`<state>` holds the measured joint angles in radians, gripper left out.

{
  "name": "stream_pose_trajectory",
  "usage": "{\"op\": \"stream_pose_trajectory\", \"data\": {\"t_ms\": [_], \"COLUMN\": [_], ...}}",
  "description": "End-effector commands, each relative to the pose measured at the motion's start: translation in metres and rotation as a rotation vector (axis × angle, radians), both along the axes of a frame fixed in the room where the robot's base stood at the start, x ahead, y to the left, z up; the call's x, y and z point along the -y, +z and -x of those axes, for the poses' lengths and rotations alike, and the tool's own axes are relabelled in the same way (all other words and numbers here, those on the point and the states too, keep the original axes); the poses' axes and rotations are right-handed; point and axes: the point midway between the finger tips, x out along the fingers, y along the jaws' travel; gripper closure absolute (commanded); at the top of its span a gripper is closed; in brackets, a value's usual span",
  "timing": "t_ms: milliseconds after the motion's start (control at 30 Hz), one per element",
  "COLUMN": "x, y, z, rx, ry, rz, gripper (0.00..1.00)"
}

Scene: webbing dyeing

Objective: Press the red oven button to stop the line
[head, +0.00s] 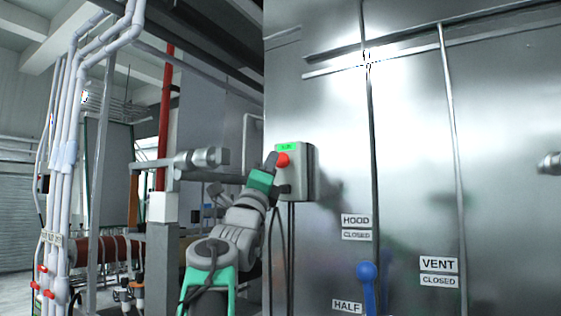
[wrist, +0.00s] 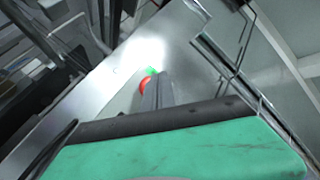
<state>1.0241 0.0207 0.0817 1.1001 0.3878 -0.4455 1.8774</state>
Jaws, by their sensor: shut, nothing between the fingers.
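I cannot tell whether the fingertips touch the button.
A blue lever (head: 367,283) and HOOD, HALF and VENT labels are on the oven wall to the right. White pipes (head: 68,150) and a grey post (head: 161,265) stand at the left. Dark cables (head: 291,250) hang below the box.

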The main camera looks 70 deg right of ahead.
Motion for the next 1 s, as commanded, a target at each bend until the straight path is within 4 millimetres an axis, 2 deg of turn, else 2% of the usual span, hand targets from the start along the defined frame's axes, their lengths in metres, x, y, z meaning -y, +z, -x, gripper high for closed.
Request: {"op": "stream_pose_trajectory", "data": {"t_ms": [1000], "x": [0.0084], "y": [0.0001], "z": [0.0012], "rx": [0.000], "ry": [0.000], "rz": [0.000], "gripper": [1.00]}}
